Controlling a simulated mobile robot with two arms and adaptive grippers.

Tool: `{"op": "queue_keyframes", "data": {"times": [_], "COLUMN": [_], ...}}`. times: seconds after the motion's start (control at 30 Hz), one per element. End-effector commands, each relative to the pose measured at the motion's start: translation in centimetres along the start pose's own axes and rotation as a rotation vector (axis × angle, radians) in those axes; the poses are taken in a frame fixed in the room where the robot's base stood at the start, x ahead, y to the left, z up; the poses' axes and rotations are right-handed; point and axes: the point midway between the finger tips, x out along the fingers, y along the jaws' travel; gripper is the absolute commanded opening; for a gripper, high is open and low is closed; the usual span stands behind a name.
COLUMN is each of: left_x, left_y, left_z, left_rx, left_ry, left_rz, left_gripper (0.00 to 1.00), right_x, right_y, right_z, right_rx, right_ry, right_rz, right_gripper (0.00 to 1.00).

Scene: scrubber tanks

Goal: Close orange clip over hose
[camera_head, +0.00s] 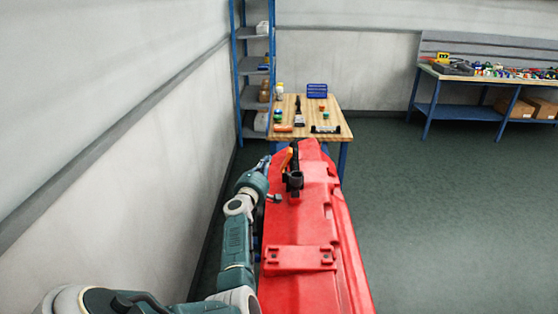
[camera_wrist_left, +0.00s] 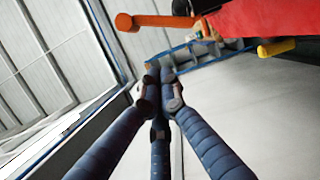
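The orange clip (camera_head: 287,158) stands raised at the far end of the red scrubber tank (camera_head: 311,225), beside a black hose fitting (camera_head: 294,180). In the left wrist view the orange clip (camera_wrist_left: 158,20) is a lever with a rounded end, lying across the top. My left gripper (camera_wrist_left: 161,92) has its blue fingers drawn together at the tips, with nothing seen between them. It is below the clip in that view and apart from it. In the head view my left arm reaches along the tank's left side, and the fingers are small and partly hidden. My right gripper is not in view.
A wooden table (camera_head: 340,103) with small parts and a blue bin (camera_head: 317,90) stands beyond the tank. Blue shelving (camera_head: 252,68) is behind it. A wall runs close along the left. Open floor (camera_head: 440,210) lies to the right, with a workbench (camera_head: 488,84) farther back.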

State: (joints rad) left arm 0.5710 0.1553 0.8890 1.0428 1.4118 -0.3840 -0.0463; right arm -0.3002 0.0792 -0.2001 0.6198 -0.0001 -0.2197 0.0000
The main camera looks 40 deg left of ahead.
Motion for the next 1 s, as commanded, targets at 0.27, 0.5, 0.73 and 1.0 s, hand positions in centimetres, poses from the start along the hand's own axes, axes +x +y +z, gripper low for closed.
{"op": "queue_keyframes", "data": {"times": [0.27, 0.5, 0.73, 1.0], "left_x": [2.5, 2.8, 2.8, 3.2], "left_y": [0.2, 0.0, 0.0, -0.1], "left_z": [2.5, 3.8, 3.9, 3.1], "left_rx": [-0.003, 0.000, 0.002, 0.024], "left_ry": [-0.001, 0.001, 0.001, 0.000], "left_rz": [0.000, 0.000, 0.000, -0.004], "left_gripper": [0.00, 0.00, 0.00, 0.00], "right_x": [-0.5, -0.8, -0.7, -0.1], "right_y": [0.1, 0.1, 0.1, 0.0], "right_z": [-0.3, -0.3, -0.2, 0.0], "right_rx": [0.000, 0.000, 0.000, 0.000], "right_ry": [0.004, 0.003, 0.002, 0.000], "right_rz": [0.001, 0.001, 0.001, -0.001], "right_gripper": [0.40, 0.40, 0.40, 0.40]}}
